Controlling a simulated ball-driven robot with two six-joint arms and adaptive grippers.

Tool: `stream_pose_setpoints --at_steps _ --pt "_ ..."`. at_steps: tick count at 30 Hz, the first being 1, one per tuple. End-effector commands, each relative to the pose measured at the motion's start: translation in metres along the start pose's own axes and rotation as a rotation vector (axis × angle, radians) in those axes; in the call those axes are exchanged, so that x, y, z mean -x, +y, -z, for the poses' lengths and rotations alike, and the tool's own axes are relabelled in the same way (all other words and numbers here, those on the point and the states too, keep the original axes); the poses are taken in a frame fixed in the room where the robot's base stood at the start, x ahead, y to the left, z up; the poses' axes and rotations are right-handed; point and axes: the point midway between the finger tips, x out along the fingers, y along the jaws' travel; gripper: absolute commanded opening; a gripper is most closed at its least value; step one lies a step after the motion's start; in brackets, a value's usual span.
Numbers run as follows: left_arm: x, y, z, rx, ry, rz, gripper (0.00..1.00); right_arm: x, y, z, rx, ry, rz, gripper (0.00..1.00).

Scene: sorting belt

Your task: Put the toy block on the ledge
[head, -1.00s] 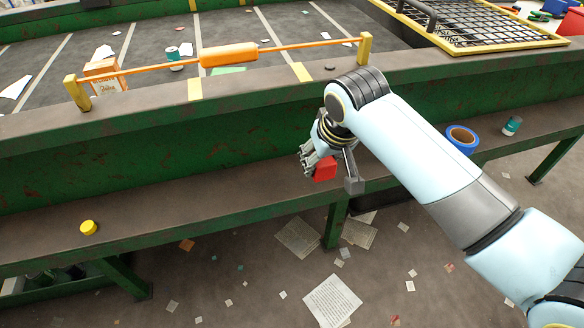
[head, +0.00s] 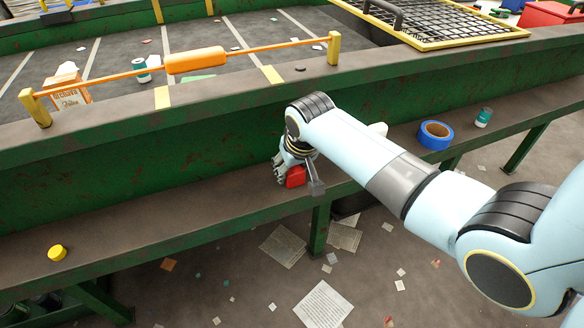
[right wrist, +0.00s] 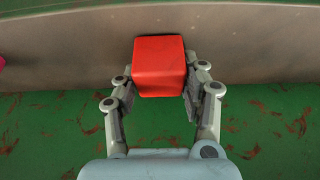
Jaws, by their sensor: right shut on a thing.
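The red toy block (head: 296,176) is a small cube, held between the fingers of my right gripper (head: 287,173). In the right wrist view the block (right wrist: 160,66) sits between the two fingers (right wrist: 155,95), which are shut on its sides. The ledge (head: 180,203) is the long grey-brown shelf along the green wall. The block is at the ledge, near its front edge; I cannot tell whether its underside touches the surface. My left gripper is not in view.
A yellow cap (head: 57,253) lies on the ledge at left. A blue tape roll (head: 435,135), a teal-and-white container (head: 484,117) and a partly hidden white object (head: 378,129) are on its right part. The ledge between cap and gripper is clear. The belt (head: 120,50) lies behind the green wall.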

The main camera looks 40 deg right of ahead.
Motion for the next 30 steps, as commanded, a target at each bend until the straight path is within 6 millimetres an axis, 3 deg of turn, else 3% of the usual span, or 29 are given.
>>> stream_pose_setpoints --at_steps 2,3,8,19,30 --pt "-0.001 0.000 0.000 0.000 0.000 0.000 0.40 -0.003 0.000 -0.001 0.000 -0.001 0.000 0.11" --pt "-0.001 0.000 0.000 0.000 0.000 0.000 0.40 -0.002 0.000 -0.001 0.000 -0.001 0.000 0.46" --pt "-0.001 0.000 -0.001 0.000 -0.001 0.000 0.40 -0.002 0.000 -0.001 0.000 -0.001 0.000 0.66" --pt "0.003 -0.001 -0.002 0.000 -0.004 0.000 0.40 0.008 0.000 0.000 0.000 0.000 0.000 0.66" --pt "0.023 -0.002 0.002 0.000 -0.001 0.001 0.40 0.087 0.000 0.001 0.000 0.002 0.001 0.66"
